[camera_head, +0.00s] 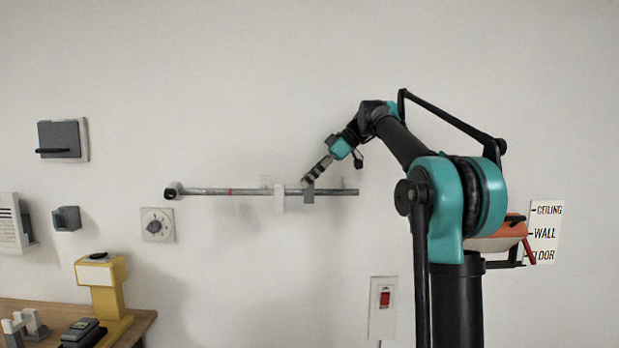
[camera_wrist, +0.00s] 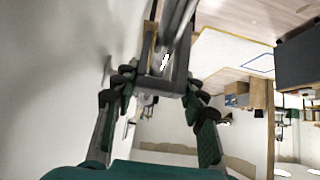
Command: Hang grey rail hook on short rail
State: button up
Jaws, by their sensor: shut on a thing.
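The short rail (camera_head: 235,191) is a thin grey metal bar on the wall, with a red mark left of its middle. The grey rail hook (camera_head: 308,195) overlaps the rail right of its middle; it also shows in the wrist view (camera_wrist: 160,78) as a dark grey frame. My gripper (camera_head: 309,181) is shut on the hook, reaching down to it from the upper right. In the wrist view its fingers (camera_wrist: 160,87) press the hook from both sides. The rail appears to run through or just behind the hook's frame; whether its weight rests there I cannot tell.
A white hook (camera_head: 279,198) is on the rail close to the left of the grey one. A wall dial (camera_head: 157,225), a red switch (camera_head: 384,299) and a yellow stand (camera_head: 103,290) on a table are lower down. The rail's right end is free.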

aim_at(310, 188)
jog(key=shift+f, duration=1.5)
jog(key=o, duration=1)
jog(key=shift+c, duration=0.2)
jog(key=v, duration=1.2)
